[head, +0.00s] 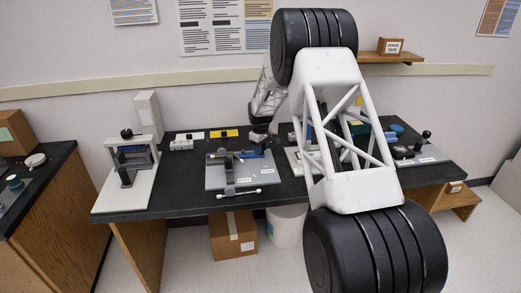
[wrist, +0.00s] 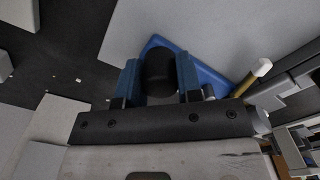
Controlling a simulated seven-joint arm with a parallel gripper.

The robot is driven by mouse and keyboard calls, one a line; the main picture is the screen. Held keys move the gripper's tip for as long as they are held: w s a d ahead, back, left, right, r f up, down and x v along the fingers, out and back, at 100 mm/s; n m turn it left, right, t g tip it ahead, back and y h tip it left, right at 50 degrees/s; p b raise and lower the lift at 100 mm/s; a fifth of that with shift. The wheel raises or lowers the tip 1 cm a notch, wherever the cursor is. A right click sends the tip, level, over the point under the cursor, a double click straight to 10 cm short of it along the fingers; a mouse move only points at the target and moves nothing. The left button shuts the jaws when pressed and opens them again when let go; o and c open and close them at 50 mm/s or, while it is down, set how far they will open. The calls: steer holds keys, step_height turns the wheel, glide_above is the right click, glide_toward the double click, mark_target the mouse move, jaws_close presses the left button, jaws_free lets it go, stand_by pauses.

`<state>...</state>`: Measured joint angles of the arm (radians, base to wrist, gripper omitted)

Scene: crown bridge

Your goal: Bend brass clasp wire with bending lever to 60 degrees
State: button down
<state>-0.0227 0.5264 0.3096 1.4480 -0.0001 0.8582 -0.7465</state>
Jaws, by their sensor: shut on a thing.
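My gripper (wrist: 160,76) is shut on a black rounded knob (wrist: 160,66), with one blue finger on each side of it. The knob looks like the handle of the bending lever, but its link to the lever is hidden. A blue part (wrist: 207,66) lies below and beside the fingers on a grey plate. A brass-coloured rod (wrist: 245,84) with a pale end lies right of the fingers; I cannot tell whether it is the clasp wire or its bend angle. In the head view, my gripper (head: 261,137) is at the back right of the grey bending plate (head: 217,181).
A press-like stand (head: 129,160) is on the left of the black bench (head: 112,199). A rod-like tool (head: 238,192) lies at the plate's front edge. A yellow block (head: 224,133) is behind the plate. My arm hides part of the bench's right side.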

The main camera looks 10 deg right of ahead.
steer(key=c, duration=0.8)
jaws_free()
steer(key=shift+r, duration=3.95)
steer(key=shift+r, duration=0.1)
